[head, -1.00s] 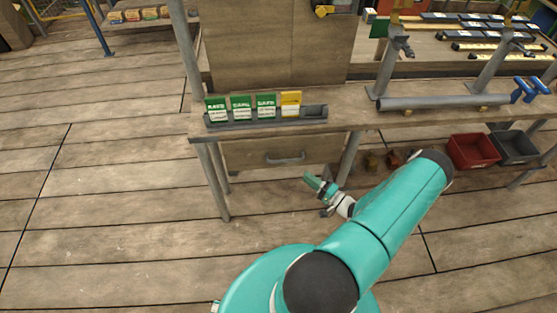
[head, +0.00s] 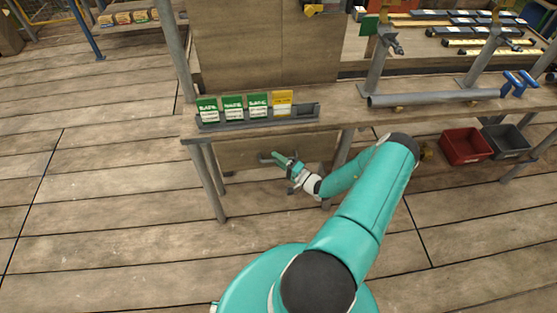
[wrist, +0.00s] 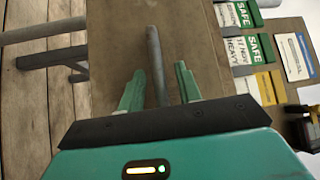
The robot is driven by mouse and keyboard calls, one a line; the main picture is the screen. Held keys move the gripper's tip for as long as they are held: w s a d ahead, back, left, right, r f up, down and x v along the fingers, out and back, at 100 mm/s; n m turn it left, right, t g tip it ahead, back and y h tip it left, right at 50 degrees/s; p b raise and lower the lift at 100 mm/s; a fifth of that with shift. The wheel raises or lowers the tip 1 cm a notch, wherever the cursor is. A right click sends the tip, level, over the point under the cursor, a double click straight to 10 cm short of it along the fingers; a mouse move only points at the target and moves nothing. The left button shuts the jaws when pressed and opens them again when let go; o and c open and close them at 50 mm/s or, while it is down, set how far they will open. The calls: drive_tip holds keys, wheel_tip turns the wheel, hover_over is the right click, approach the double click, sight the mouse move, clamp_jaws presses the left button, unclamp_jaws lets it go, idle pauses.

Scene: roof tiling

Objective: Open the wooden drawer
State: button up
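The wooden drawer (head: 235,158) sits under the workbench top, its front looking flush and closed. The drawer front also shows as a brown panel in the wrist view (wrist: 118,35). Its grey bar handle (wrist: 154,55) runs between my two green fingers in the wrist view. My gripper (wrist: 160,72) is open, with a gap visible on both sides of the handle. In the head view my gripper (head: 280,158) is at the drawer front and hides most of the handle.
The bench top (head: 345,108) above holds a grey rack (head: 308,112) with green and yellow cards. A bench leg (head: 343,150) stands right of the drawer. A red bin (head: 465,145) and a grey bin (head: 505,141) sit farther right. The plank floor in front is clear.

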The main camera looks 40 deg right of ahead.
clamp_jaws()
drive_tip(key=s+a, duration=0.9)
drive_tip(key=s, duration=0.5)
drive_tip(key=shift+a, duration=0.35)
drive_tip(key=shift+s, duration=0.1)
unclamp_jaws()
